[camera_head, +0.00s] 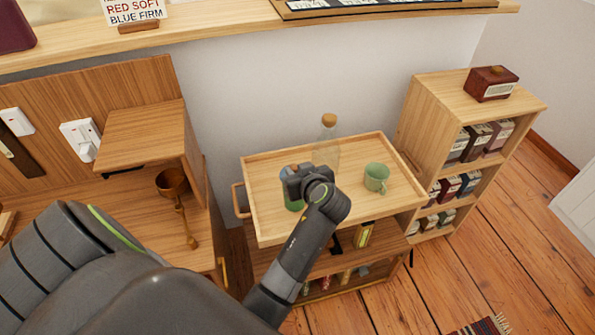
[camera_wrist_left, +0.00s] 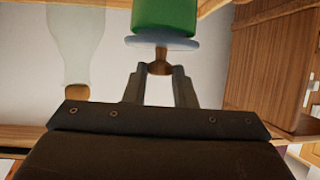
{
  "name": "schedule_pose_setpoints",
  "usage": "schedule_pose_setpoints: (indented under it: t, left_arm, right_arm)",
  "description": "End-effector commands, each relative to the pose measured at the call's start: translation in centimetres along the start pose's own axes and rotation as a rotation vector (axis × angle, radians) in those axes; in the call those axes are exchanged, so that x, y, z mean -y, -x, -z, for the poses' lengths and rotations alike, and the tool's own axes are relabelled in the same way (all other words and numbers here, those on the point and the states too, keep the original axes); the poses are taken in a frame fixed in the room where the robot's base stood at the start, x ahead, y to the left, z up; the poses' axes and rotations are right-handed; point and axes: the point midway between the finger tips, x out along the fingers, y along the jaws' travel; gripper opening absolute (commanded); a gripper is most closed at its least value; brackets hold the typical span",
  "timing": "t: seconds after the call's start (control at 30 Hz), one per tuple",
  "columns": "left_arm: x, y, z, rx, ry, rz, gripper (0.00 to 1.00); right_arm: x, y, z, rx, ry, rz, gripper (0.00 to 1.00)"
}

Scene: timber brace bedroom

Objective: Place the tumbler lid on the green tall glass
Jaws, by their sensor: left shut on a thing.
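The green tall glass (camera_head: 292,205) stands on the tray top of the wooden trolley, partly hidden behind my left gripper (camera_head: 300,177). In the left wrist view, which looks upside down, the green glass (camera_wrist_left: 165,15) is at the top. The tumbler lid, a pale blue-grey disc (camera_wrist_left: 180,43) with a brown wooden knob (camera_wrist_left: 160,67), lies across the glass's mouth; I cannot tell whether it is fully seated. My left gripper (camera_wrist_left: 160,77) is shut on the knob. My right gripper is not in view.
A clear corked bottle (camera_head: 327,152) stands behind the gripper, and a green mug (camera_head: 376,178) stands to its right. The trolley (camera_head: 410,203) has a raised rim.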

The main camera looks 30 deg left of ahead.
Motion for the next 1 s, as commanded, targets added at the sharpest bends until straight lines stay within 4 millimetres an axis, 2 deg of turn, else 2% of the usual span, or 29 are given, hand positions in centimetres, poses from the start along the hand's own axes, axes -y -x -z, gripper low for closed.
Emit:
schedule_pose_setpoints:
  t: [0.5, 0.53, 0.67, 1.0]
  left_arm:
    - [-0.01, -0.45, -0.87, -0.001, -0.001, 0.0, 0.02]
    - [-0.01, -0.38, -0.73, -0.001, 0.0, 0.0, 0.28]
    - [0.0, -0.37, -0.7, -0.001, 0.0, 0.0, 0.45]
    - [-0.01, -0.31, -0.59, -0.001, 0.0, 0.0, 0.46]
  right_arm:
    - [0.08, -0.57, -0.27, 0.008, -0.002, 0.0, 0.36]
    - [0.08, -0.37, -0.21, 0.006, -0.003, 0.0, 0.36]
    - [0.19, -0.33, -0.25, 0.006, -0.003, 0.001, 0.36]
    - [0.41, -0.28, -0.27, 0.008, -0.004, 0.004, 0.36]
